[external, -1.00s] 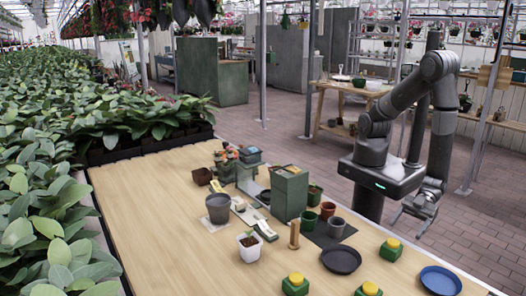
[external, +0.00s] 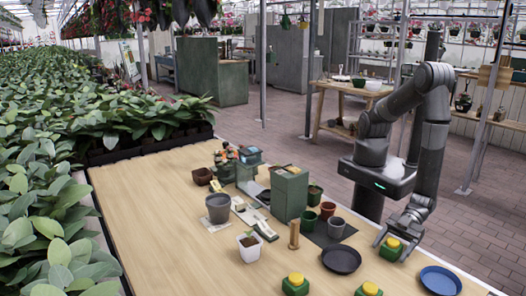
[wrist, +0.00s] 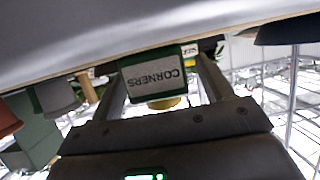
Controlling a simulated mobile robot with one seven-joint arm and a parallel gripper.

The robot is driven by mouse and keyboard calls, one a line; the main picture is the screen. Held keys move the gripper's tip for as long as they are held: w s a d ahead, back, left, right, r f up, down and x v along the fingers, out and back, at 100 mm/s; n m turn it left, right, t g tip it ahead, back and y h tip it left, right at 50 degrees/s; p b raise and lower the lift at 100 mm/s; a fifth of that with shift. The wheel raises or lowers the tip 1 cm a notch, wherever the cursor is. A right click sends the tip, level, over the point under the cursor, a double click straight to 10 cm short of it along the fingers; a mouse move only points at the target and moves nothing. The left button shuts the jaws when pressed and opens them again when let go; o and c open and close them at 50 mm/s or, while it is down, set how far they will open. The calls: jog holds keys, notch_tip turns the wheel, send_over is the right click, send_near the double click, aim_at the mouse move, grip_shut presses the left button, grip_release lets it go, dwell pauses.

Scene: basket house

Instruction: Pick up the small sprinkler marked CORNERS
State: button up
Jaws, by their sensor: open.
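The small sprinkler marked CORNERS (wrist: 153,82) is a green block with a yellow cap and a white label. In the wrist view its label shows upside down between my fingers, with the yellow cap below it. In the external view, this sprinkler (external: 392,250) stands upright near the table's right edge. My gripper (external: 391,236) is open at this sprinkler, with a finger on either side. I cannot tell whether the fingers touch it. Two similar green sprinklers with yellow caps, one (external: 295,285) at the front and another (external: 369,290) at the bottom edge, show no readable labels.
A black dish (external: 341,260) lies left of the sprinkler and a blue dish (external: 440,280) to its right. A wooden cylinder (external: 294,235), a white pot (external: 249,248) and a green box (external: 289,194) stand farther left. The table's left front (external: 170,250) is bare.

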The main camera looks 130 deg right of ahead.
jog(key=shift+c, duration=0.3)
jog(key=c, duration=1)
jog(key=shift+c, duration=0.4)
jog(key=shift+r, duration=0.1)
